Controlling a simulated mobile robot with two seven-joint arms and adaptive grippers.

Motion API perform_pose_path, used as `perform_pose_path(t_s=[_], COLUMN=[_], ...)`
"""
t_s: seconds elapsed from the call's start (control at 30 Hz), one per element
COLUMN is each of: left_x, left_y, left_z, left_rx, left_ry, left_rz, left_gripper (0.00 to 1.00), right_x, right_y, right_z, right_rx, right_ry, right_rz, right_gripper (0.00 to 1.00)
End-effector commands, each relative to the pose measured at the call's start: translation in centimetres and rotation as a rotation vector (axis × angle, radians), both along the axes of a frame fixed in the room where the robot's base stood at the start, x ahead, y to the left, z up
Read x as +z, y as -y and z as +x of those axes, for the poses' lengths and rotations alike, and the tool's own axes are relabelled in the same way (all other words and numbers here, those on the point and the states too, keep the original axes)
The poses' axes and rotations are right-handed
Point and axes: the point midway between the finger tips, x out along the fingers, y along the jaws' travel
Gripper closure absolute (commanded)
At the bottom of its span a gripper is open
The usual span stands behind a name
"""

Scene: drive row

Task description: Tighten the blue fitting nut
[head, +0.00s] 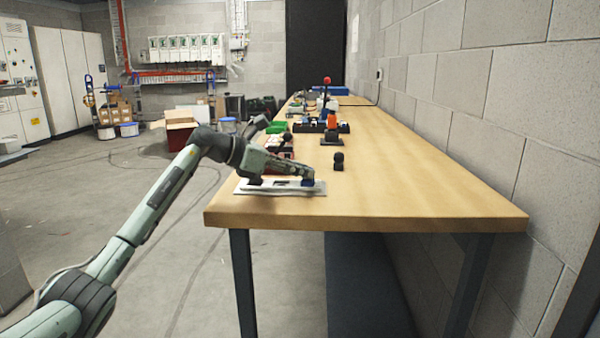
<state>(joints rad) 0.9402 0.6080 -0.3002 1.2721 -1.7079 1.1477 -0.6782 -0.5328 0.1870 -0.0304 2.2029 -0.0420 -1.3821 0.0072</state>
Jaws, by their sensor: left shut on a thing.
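My left arm comes in from the left. My left gripper (308,176) reaches over a pale flat plate (244,188) at the near left part of the workbench. Its fingertips are low at the plate's right end, shut around a small dark blue piece (307,184) that looks like the blue fitting nut. The fingers hide most of it, so how it sits on its fitting cannot be told. My right gripper is not in view.
The wooden workbench (400,190) runs away along a block wall. A small black knob-topped piece (338,162) stands just right of the gripper. Behind are a red-orange item (331,121) on a dark base and a green bin (276,127). The near right bench top is clear.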

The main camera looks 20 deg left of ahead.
Motion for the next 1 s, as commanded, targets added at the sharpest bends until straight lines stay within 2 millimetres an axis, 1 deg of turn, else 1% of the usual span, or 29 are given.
perform_pose_path(t_s=[0.13, 0.4, 0.43, 0.57, 0.6, 0.87, 1.0], left_x=[-0.13, -0.14, -0.14, -0.11, -0.09, -0.01, 0.38], left_y=[-0.07, -0.03, -0.03, -0.03, -0.04, -0.1, -0.92], left_z=[0.04, 0.01, 0.0, 0.01, 0.02, 0.0, -0.6], left_rx=[-0.038, -0.04, -0.04, -0.04, -0.039, -0.038, -0.036], left_ry=[-0.001, -0.002, -0.002, -0.002, -0.001, 0.001, 0.001], left_rz=[0.0, 0.0, 0.0, 0.0, -0.001, 0.0, 0.001], left_gripper=[1.0, 1.0, 0.69, 0.53, 0.51, 0.51, 0.51], right_x=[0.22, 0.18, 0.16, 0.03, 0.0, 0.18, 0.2], right_y=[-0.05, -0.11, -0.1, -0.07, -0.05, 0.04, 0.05], right_z=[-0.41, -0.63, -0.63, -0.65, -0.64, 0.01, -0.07], right_rx=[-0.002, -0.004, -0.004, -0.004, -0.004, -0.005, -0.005], right_ry=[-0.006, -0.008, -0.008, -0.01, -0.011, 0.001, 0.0], right_rz=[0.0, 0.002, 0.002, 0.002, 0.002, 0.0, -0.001], right_gripper=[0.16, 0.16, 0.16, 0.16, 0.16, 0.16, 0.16])
